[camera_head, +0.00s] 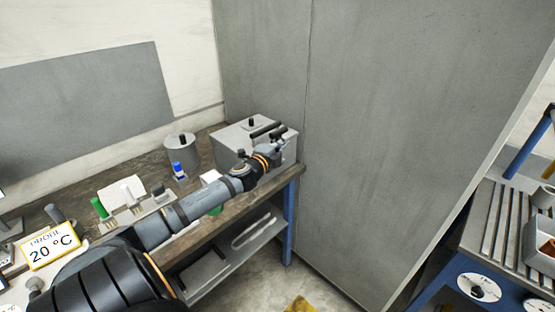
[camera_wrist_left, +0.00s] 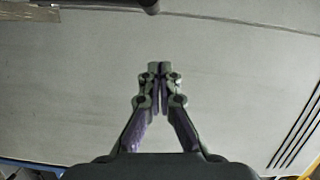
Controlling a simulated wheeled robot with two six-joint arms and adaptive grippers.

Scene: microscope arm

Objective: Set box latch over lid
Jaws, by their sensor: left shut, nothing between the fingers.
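A grey metal box (camera_head: 228,150) with a flat lid (camera_head: 236,130) and a black knob (camera_head: 252,123) stands at the far right end of the workbench. A dark bar (camera_head: 264,129) shows at the lid's right side, close to my gripper; I cannot tell for sure whether it is the latch. My left gripper (camera_head: 281,131) is at the box's right front, partly covering it. In the left wrist view, the gripper (camera_wrist_left: 159,68) is shut and empty before a large pale grey surface. A dark bar (camera_wrist_left: 110,4) crosses the top edge there. My right gripper is out of view.
A grey canister (camera_head: 181,148), a blue-capped item (camera_head: 178,170), a green item (camera_head: 100,208) and a 20 °C sign (camera_head: 52,246) stand on the workbench (camera_head: 285,175). A tall grey panel (camera_head: 370,120) rises behind and right of the box. A second bench (camera_head: 470,240) is at right.

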